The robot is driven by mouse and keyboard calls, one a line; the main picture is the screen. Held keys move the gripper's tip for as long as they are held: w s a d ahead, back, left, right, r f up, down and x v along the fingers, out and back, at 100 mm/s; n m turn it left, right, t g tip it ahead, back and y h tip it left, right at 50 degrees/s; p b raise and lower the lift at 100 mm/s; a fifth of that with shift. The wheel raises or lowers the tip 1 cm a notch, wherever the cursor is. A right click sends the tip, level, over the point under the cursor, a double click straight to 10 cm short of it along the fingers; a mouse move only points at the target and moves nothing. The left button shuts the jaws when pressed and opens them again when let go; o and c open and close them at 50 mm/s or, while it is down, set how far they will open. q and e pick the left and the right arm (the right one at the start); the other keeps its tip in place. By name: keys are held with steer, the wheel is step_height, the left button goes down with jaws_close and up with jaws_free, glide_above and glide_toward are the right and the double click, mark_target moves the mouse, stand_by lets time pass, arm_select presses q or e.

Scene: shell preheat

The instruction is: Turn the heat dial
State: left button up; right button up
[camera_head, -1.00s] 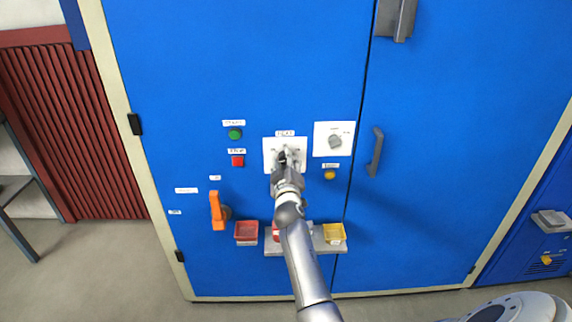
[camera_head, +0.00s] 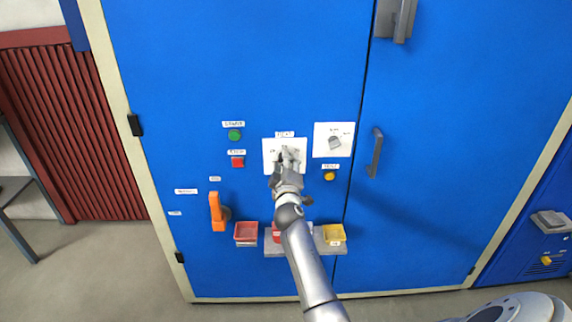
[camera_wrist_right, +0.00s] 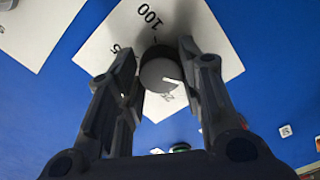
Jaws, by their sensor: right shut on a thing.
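The heat dial (camera_wrist_right: 160,74) is a round grey knob on a white plate (camera_wrist_right: 208,30) marked with numbers such as 100. In the head view its white plate (camera_head: 269,146) is on the blue cabinet door under a small label, and the knob is mostly hidden by my gripper. My right gripper (camera_head: 288,157) reaches the plate from below. In the right wrist view my right gripper (camera_wrist_right: 167,62) has one finger on each side of the knob and is shut on it. My left gripper is not in view.
A second white plate with a grey knob (camera_head: 335,142) is close on the right, above a yellow button (camera_head: 330,176). Green (camera_head: 235,135) and red (camera_head: 237,162) buttons and an orange handle (camera_head: 217,212) are left.

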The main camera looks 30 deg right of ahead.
steer(key=o, duration=1)
steer(key=shift+o, duration=0.2)
steer(key=v, duration=1.2)
steer(key=shift+a+f, duration=0.1)
